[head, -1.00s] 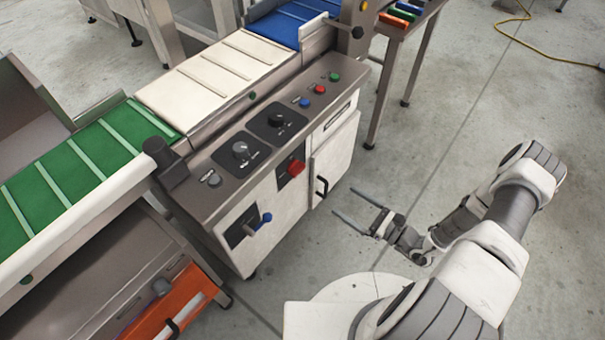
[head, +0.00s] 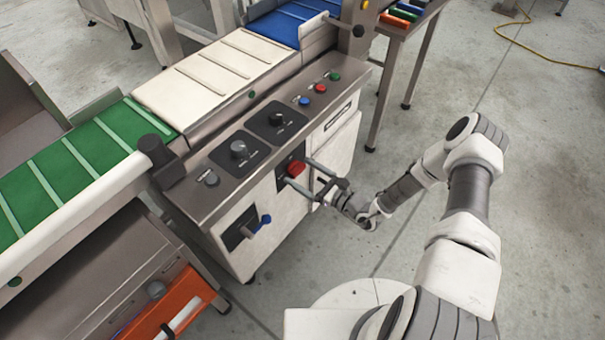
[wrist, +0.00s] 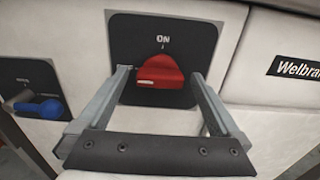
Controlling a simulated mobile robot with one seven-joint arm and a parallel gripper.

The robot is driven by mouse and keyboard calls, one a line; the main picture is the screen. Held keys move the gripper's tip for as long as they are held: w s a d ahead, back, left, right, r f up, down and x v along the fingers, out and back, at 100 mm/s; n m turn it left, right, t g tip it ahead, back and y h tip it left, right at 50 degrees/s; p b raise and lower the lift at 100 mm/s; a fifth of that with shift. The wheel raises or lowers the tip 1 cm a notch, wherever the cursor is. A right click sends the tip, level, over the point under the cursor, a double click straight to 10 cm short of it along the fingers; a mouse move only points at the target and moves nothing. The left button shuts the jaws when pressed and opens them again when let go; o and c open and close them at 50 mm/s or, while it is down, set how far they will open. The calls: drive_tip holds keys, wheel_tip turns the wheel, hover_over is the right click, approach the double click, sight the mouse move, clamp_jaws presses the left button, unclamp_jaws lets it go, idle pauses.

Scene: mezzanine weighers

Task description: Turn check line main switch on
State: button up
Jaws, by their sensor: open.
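The main switch is a red rotary knob (wrist: 160,71) on a black plate (wrist: 190,32) marked ON at the top, on the white cabinet front. In the head view the red knob (head: 296,168) sits below the control panel. In the wrist view its red handle lies roughly crosswise, with the ON mark above it. My gripper (wrist: 159,72) is open, its two fingers pointing at the plate on either side of the knob. No contact with the knob shows. In the head view my gripper (head: 297,171) reaches the cabinet front from the right.
A blue-handled switch (wrist: 42,108) on its own black plate is to the left; it also shows in the head view (head: 266,219). Dials and buttons line the sloped panel (head: 225,180) above. A green belt (head: 75,155) runs left. Open floor (head: 540,180) lies right.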

drive_tip(key=shift+a, duration=0.1)
drive_tip(key=c, duration=1.3)
drive_tip(key=shift+m, duration=0.3)
drive_tip(key=m, duration=0.3)
drive_tip(key=shift+w+m, duration=0.1)
drive_tip(key=shift+m, duration=0.2)
drive_tip(key=m, duration=0.4)
drive_tip(key=shift+p, duration=0.3)
drive_tip(key=m, duration=0.5)
drive_tip(key=shift+f, duration=0.15)
drive_tip(key=m, duration=0.4)
drive_tip(key=shift+m, duration=0.3)
